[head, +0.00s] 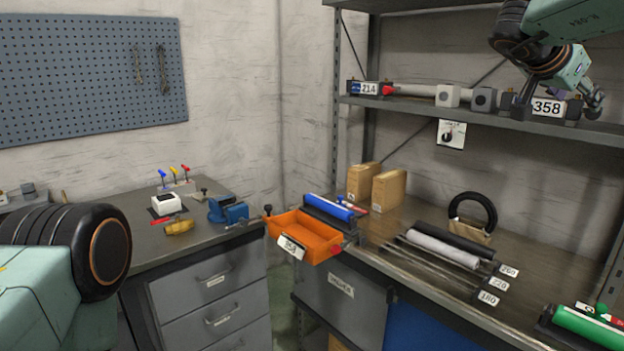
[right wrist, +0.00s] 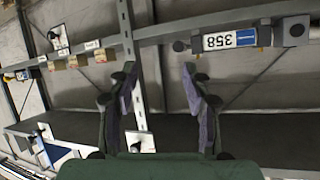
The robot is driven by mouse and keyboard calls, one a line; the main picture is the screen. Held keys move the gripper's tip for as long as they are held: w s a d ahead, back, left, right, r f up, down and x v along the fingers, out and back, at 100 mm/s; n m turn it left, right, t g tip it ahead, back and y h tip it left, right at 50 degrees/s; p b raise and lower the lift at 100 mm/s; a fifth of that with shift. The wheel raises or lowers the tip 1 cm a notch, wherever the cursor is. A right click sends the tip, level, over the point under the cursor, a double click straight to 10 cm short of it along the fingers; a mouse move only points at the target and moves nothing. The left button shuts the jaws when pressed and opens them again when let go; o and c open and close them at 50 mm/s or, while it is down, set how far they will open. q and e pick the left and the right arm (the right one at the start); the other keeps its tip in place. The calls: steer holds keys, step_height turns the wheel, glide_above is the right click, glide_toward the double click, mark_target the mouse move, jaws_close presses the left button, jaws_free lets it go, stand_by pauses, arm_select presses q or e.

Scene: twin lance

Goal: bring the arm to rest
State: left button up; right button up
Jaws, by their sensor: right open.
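My right arm comes in at the top right of the head view, and its gripper (head: 593,100) hangs in front of the upper shelf, close to the label 358 (head: 548,107). In the right wrist view the two fingers of this gripper (right wrist: 160,88) stand apart with nothing between them. The label 358 shows there upside down (right wrist: 229,40), beyond and to the right of the fingers. A large dark joint and green link of my left arm fill the lower left of the head view. My left gripper is out of the picture.
The metal shelf (head: 600,128) carries a row of fittings and a label 214 (head: 369,88). Below it, the workbench holds an orange bin (head: 312,232), a blue roller (head: 329,206), a green roller (head: 590,327) and boxes (head: 388,190). A vise (head: 229,211) sits on the left bench.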

steer(key=w+a+f+n+t+y+b, duration=0.1)
steer(key=w+a+f+n+t, duration=0.15)
steer(key=f, duration=0.75)
steer(key=w+a+f+n+t+b, duration=0.1)
steer(key=a+f+n+t, duration=0.2)
steer(key=f, duration=0.6)
steer(key=s+a+f+n+y+b, duration=0.1)
steer(key=s+a+f+n+y, duration=0.15)
steer(key=f, duration=0.75)
steer(key=s+a+f+n+y, duration=0.1)
steer(key=s+a+f+y, duration=0.25)
steer(key=f, duration=0.65)
steer(key=s+a+f+n+g+y+b, duration=0.15)
steer(key=s+a+f, duration=0.25)
steer(key=s+f, duration=0.5)
steer(key=s+a+f+n+g+y+b, duration=0.1)
steer(key=s+a+f+n+g+y, duration=0.2)
steer(key=s+f, duration=0.6)
steer(key=s+a+f+g+b, duration=0.1)
steer(key=s+a+f+g, duration=0.1)
steer(key=s+f, duration=0.4)
steer(key=s+a+f+g+b, duration=0.2)
steer(key=s+f+g, duration=0.2)
steer(key=s, duration=1.2)
step_height(320, 180, down, 3)
steer(key=shift+s+r+n, duration=0.1)
steer(key=shift+s+n, duration=0.2)
steer(key=shift+n, duration=0.15)
